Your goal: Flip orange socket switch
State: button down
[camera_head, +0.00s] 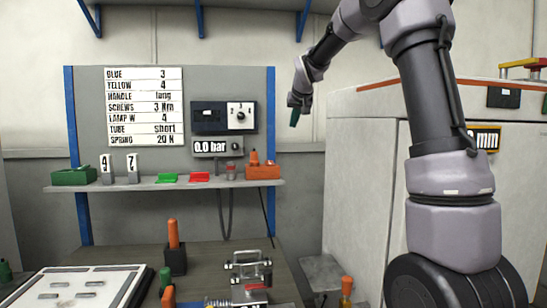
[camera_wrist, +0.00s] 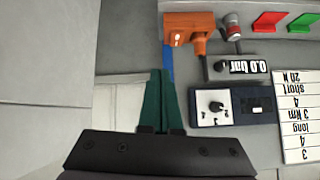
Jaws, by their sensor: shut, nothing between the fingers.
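The orange socket (camera_head: 262,173) sits at the right end of the grey shelf in the head view, with an orange plug (camera_head: 254,157) upright on it. In the wrist view, which is upside down, the orange socket (camera_wrist: 186,21) is at the top centre, and its small lit switch (camera_wrist: 177,39) shows on its face. My gripper (camera_head: 294,118) is in the air to the right of the panel, above the socket's height. Its green fingers are shut and empty in the wrist view (camera_wrist: 160,74); their tips are apart from the socket in the picture.
The panel carries a control box with a knob (camera_head: 240,115), a pressure display (camera_head: 212,147) and a text sheet (camera_head: 144,106). A white cabinet (camera_head: 362,190) stands at right.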

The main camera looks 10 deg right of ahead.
jog(key=w+a+f, duration=0.1)
jog(key=w+f, duration=0.1)
jog(key=w, duration=0.5)
jog(key=w+a+f+n+t, duration=0.1)
jog(key=w+a+f, duration=0.1)
jog(key=w, duration=0.5)
jog(key=shift+w+a+f, duration=0.3)
jog(key=shift+w+f, duration=0.05)
jog(key=shift+f, duration=0.5)
send_over(270, 163)
jog(key=w+d, duration=0.1)
jog(key=d, duration=0.1)
jog(key=f, duration=0.6)
jog(key=shift+w, duration=0.2)
jog(key=f, duration=0.3)
jog(key=shift+w+f, duration=0.1)
jog(key=shift+w, duration=0.2)
jog(key=shift+f, duration=0.4)
